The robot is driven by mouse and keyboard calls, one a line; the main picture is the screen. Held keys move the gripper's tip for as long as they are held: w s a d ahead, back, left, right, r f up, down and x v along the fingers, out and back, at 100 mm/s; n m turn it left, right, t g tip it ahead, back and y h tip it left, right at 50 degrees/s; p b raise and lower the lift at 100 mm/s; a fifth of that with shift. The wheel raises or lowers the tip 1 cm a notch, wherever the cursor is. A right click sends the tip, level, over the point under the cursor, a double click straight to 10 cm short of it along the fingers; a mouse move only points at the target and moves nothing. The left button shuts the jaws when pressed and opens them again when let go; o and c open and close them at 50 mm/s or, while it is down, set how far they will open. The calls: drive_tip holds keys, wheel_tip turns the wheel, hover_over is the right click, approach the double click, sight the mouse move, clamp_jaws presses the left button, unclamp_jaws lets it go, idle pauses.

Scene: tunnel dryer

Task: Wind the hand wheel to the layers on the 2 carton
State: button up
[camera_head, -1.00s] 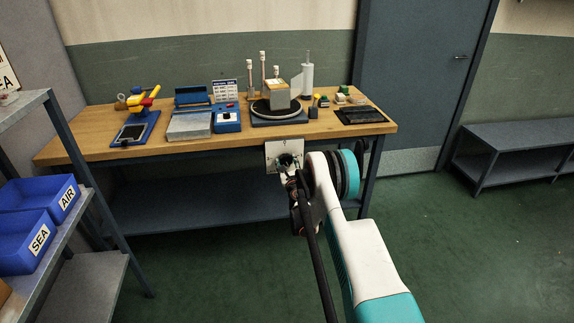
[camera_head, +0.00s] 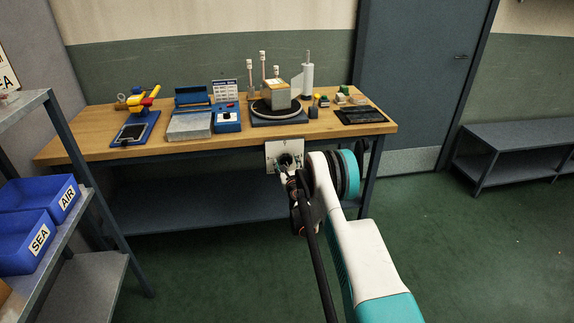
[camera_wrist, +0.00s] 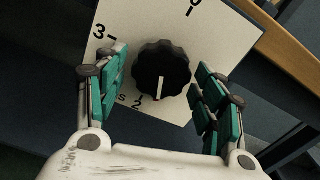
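The hand wheel is a black scalloped knob (camera_wrist: 160,68) with a white pointer line, on a pale plate (camera_wrist: 190,25) marked 0, 3 and 2. In the wrist view the line points down, just right of the 2. The plate also shows at the bench's front edge in the head view (camera_head: 271,157). My gripper (camera_wrist: 163,72) is open, with teal-padded fingers on either side of the knob and gaps visible beside it. A carton (camera_head: 277,97) sits on the round black turntable (camera_head: 259,109) on the bench; its print is too small to read.
Blue AIR and SEA bins (camera_head: 28,240) stand on a rack at left.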

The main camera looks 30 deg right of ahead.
drive_tip(key=shift+s, duration=0.1)
drive_tip(key=v, duration=0.7)
drive_tip(key=shift+s, duration=0.2)
drive_tip(key=shift+a, duration=0.1)
